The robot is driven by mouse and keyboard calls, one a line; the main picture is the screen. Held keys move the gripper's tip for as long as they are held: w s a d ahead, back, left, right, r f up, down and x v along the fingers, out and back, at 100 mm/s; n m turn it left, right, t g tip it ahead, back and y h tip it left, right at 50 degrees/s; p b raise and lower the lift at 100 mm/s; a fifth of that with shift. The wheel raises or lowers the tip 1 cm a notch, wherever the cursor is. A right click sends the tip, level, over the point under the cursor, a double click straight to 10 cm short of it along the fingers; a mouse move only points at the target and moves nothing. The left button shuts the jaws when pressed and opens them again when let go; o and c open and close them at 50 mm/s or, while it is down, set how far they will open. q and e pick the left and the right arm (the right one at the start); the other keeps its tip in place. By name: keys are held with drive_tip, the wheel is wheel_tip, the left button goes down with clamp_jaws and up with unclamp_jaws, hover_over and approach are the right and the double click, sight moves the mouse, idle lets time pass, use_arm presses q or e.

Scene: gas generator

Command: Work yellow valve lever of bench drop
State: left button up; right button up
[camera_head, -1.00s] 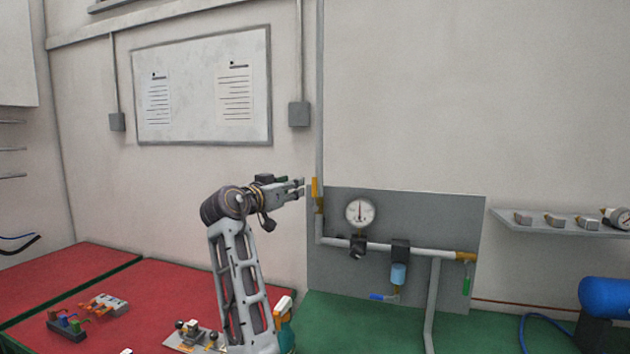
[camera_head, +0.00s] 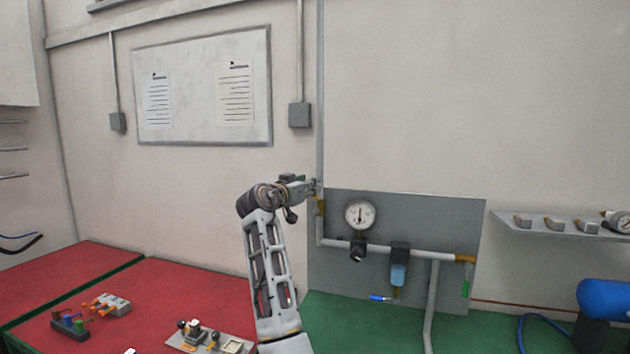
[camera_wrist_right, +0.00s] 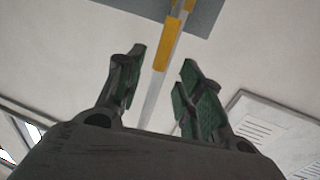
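The yellow valve lever (camera_head: 320,207) is on the vertical grey pipe at the left edge of the grey wall panel. My right gripper (camera_head: 316,187) is at its upper part and hides some of it in the head view. In the right wrist view the lever (camera_wrist_right: 167,45) runs lengthwise along the pipe, in line with the gap between the fingertips. My right gripper (camera_wrist_right: 163,62) has its green-padded fingers apart, and neither finger clearly touches the lever. My left gripper is not in view.
The grey panel (camera_head: 440,215) carries a round gauge (camera_head: 359,213), a blue-bowled filter (camera_head: 398,274) and a horizontal pipe. A red-topped bench (camera_head: 165,290) with small items is left, a green-topped one (camera_head: 400,325) right. A whiteboard (camera_head: 200,90) hangs behind.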

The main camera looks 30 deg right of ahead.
sight(315, 197)
drive_tip(key=shift+p+x, duration=0.55)
drive_tip(key=shift+x, duration=1.9)
clamp_jaws()
